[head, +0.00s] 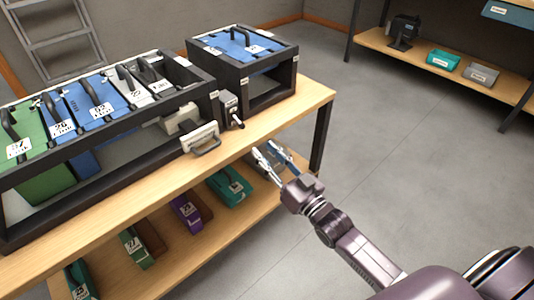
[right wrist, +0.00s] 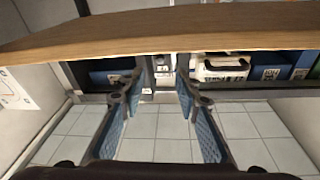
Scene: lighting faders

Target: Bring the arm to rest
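My right gripper (head: 272,155) is held in front of the wooden table's front edge, to the right of the white handled module. Its two blue-padded fingers stand apart with nothing between them, and they also show spread in the right wrist view (right wrist: 155,95). My right arm reaches in from the lower right. My left gripper is in neither view.
A wooden table (head: 160,200) holds a large black rack (head: 218,105) of numbered modules and a smaller black rack (head: 298,62). A white module with a handle (head: 200,137) sits at the front edge. Several cases lie on the lower shelf. Grey floor (head: 410,150) is open to the right.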

